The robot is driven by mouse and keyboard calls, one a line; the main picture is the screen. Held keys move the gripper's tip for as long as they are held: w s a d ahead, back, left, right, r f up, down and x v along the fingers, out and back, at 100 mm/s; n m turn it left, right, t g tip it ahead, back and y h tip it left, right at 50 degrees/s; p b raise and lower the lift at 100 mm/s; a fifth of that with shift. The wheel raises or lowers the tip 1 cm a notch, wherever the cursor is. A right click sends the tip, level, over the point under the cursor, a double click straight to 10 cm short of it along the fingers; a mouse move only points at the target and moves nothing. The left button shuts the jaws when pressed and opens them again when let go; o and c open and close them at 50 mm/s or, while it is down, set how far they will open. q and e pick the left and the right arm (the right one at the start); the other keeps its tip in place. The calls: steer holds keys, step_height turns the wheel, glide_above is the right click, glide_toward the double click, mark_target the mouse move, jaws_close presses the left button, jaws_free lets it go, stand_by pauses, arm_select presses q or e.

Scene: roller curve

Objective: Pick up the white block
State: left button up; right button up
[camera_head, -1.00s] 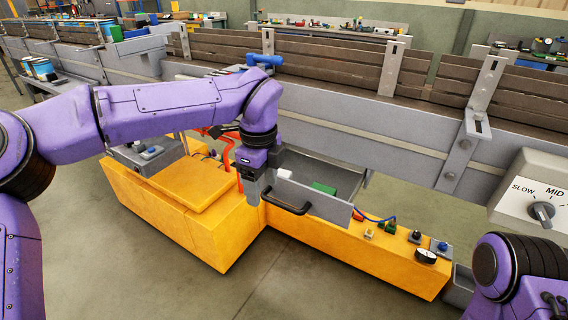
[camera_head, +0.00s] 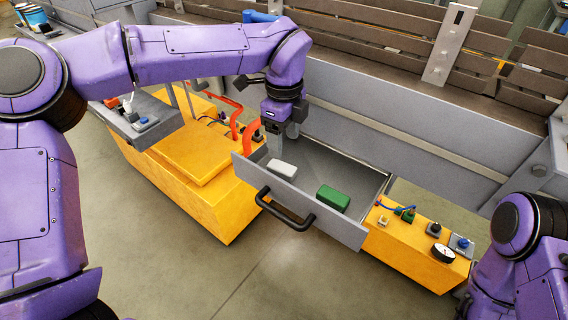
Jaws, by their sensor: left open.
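The white block (camera_head: 282,169) lies in the left part of an open grey drawer (camera_head: 343,227) with a black handle. A green block (camera_head: 332,198) lies to its right in the same drawer. My left gripper (camera_head: 283,142) points down over the back left of the drawer, just behind the white block in the picture. It is open and appears empty; the gap between it and the block is hard to judge. Of my right arm, only links show at the lower right, and its gripper is out of view.
The drawer's front panel and side walls stand around the blocks. A yellow cabinet (camera_head: 205,201) with orange handles is to the left. A yellow panel (camera_head: 409,247) with buttons and a gauge is to the right. The conveyor (camera_head: 420,128) runs behind.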

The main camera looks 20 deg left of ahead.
mark_target(282, 166)
arm_select(q)
steer(key=f, duration=0.2)
steer(key=f+p, duration=0.1)
steer(key=f, duration=0.4)
steer(key=shift+s+a+f+p, duration=0.2)
steer(key=shift+s+f+p, duration=0.15)
steer(key=shift+f, duration=0.35)
steer(key=c, duration=1.1)
